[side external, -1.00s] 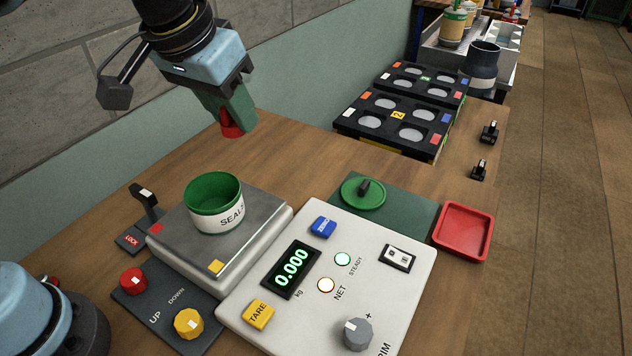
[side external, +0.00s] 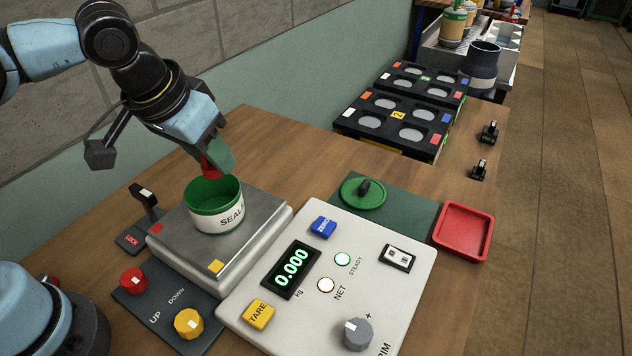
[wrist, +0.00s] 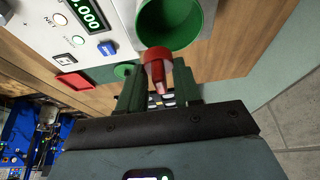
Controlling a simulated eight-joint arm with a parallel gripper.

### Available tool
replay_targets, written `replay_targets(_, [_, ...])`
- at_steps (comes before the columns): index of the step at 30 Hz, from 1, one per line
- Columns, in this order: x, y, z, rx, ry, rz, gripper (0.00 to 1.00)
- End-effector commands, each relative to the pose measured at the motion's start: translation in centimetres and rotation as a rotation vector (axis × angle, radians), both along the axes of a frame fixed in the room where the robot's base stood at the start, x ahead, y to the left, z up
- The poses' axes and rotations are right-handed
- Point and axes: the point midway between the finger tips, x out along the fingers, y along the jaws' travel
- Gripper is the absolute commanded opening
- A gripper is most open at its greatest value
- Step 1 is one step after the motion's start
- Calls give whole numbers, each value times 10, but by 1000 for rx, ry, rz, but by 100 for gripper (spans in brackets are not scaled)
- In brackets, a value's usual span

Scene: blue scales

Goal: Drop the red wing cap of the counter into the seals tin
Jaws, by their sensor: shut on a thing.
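The seals tin (side external: 216,207) is an open white tin with a green inside and a "SEALS" label. It stands upright on the steel scale plate (side external: 262,229); its green inside also shows in the wrist view (wrist: 172,24). My gripper (side external: 211,160) is shut on the red wing cap (side external: 209,170) and holds it just above the tin's rear rim. The fingers partly cover the cap in the side view.
The scale panel (side external: 405,285) reads 0.000. A green lid (side external: 352,194) lies on the dark green mat (side external: 408,215) beside a red tray (side external: 462,232). A LOCK lever (side external: 146,200) stands left of the tin. Black racks (side external: 395,123) are at the back.

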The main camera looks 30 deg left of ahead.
Motion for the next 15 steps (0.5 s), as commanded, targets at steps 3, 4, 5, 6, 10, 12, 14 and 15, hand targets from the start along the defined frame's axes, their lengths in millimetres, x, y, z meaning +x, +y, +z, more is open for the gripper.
replay_targets(3, [0, 0, -3, 0, 0, 0, 5])
replay_targets(4, [0, 0, -4, 0, 0, 0, 5])
replay_targets(5, [0, 0, -4, 0, 0, 0, 5])
replay_targets(6, [0, 0, -4, 0, 0, 0, 5])
replay_targets(10, [0, 0, -4, 0, 0, 0, 5])
replay_targets(12, [0, 0, -4, 0, 0, 0, 43])
replay_targets(14, [0, 0, -4, 0, 0, 0, 52])
replay_targets(15, [0, 0, -4, 0, 0, 0, 58])
